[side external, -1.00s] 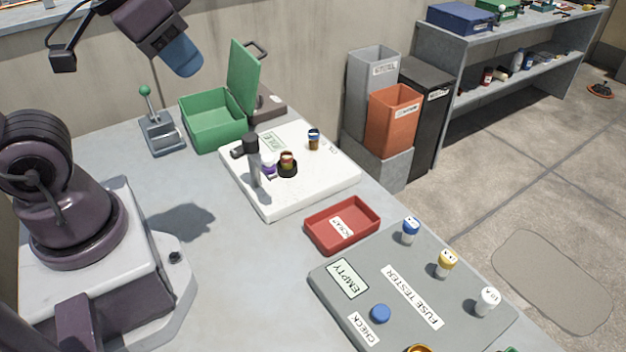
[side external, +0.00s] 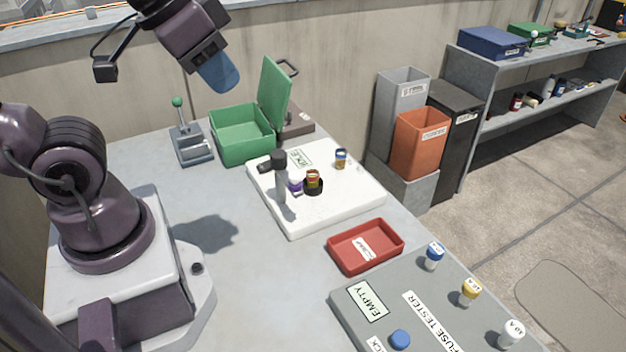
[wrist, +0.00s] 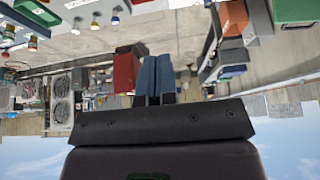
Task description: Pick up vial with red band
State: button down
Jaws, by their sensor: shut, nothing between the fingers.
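A small vial with a reddish-orange band (side external: 313,177) stands in a black round holder (side external: 314,189) on the white board (side external: 335,205). A purple-marked vial (side external: 296,186) is just left of it. A vial with a blue-and-white top and brown body (side external: 340,158) stands farther back on the board. My gripper (side external: 224,82), with blue fingers, is high above the bench, up and left of the vials, and apart from them. In the wrist view its fingers (wrist: 155,78) are together and empty. I cannot pick out the banded vial in the wrist view.
A grey post tool (side external: 281,185) stands on the board beside the vials. Behind are an open green box (side external: 242,135) and a green-knobbed lever (side external: 190,143). A red tray (side external: 366,246) and the fuse tester panel (side external: 385,320) lie in front. Bench left of the board is clear.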

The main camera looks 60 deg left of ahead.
jog(key=c, duration=0.8)
grip_release()
jog(key=m+g, duration=0.6)
jog(key=m, duration=1.2)
send_over(313, 171)
notch_tip(313, 171, down, 17)
notch_tip(313, 171, down, 12)
jog(key=shift+f, duration=0.1)
